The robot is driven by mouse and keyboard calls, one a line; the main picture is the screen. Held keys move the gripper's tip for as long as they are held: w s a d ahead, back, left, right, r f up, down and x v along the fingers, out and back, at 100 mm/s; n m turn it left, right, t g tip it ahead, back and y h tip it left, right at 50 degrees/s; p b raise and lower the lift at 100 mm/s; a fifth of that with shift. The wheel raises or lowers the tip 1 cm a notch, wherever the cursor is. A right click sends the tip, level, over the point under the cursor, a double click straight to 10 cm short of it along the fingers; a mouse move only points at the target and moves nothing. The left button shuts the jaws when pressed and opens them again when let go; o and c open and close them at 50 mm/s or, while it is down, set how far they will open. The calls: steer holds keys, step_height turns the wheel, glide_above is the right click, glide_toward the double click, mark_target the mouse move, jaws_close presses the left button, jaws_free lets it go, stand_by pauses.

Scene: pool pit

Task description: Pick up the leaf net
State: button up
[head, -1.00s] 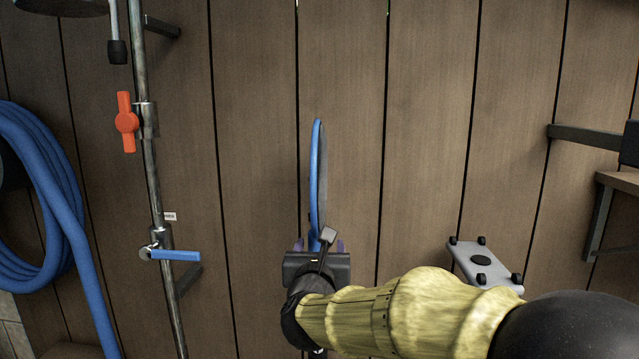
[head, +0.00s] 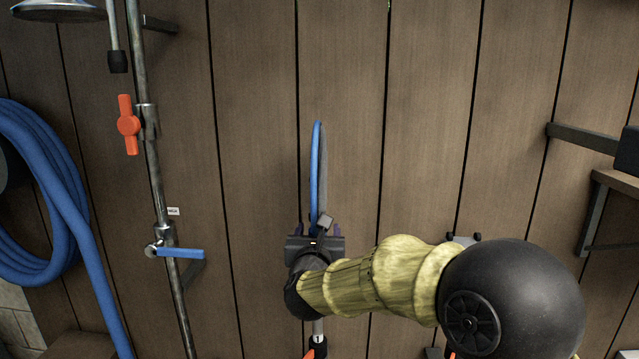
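The leaf net (head: 315,170) has a blue rim seen nearly edge-on, with grey mesh on its right side. It stands upright in front of the wooden wall, just above my gripper (head: 318,232). My gripper is at the lower end of the net's frame, with purple finger parts showing on both sides of it. My wrist hides the fingertips, so I cannot tell whether they are closed on the net. A pale pole piece with orange (head: 316,345) shows below my wrist.
A metal shower pipe (head: 160,190) with an orange handle (head: 128,124) and a blue lever (head: 180,253) stands left. A coiled blue hose (head: 60,200) hangs at far left. A bracketed shelf (head: 612,180) is at right. The wall (head: 430,110) above is clear.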

steer(key=shift+c, duration=0.4)
steer(key=c, duration=1.1)
step_height(320, 180, up, 10)
steer(key=shift+b, duration=1.25)
steer(key=shift+f+b, duration=0.1)
steer(key=shift+b, duration=0.3)
steer(key=shift+w, duration=0.1)
